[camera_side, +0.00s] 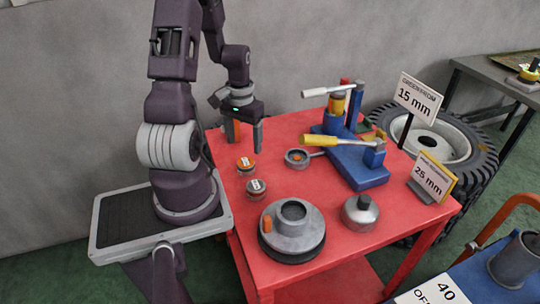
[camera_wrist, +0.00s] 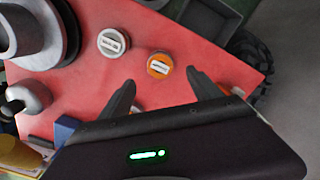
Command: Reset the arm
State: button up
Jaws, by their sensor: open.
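My gripper (camera_side: 244,132) is above the back left part of the red table (camera_side: 322,215), fingers pointing down, apart and empty. In the wrist view my gripper (camera_wrist: 160,88) shows its two dark fingers spread, with red tabletop between them. A small orange-topped round piece (camera_side: 245,164) stands on the table near the gripper; it shows in the wrist view (camera_wrist: 159,66) just beyond the fingertips. A second small round piece with a pale label (camera_side: 256,188) stands closer to the side camera; it also shows in the wrist view (camera_wrist: 113,42).
A blue press with a yellow-handled lever (camera_side: 355,160) stands at the back right. A large grey round part (camera_side: 292,230) and a metal pot (camera_side: 360,212) stand at the front. A small grey ring (camera_side: 297,158) lies mid-table. Signs (camera_side: 418,100) and a tyre (camera_side: 470,150) are at the right.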

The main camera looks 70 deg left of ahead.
jog(key=w+d+r+m+t+y, duration=0.2)
jog(key=w+d+r+m, duration=0.3)
jog(key=d+r, duration=0.85)
jog(key=s+d+r+m+t+h, duration=0.1)
jog(key=s+d+r, duration=0.3)
jog(key=d+r, duration=0.1)
jog(key=s+d+r+m+t+h, duration=0.1)
jog(key=s+d+r, duration=0.3)
jog(key=d, duration=0.4)
jog(key=shift+r+m+t, duration=0.4)
jog(key=shift+r+t, duration=0.1)
jog(key=shift+t, duration=0.3)
jog(key=shift+d, duration=0.1)
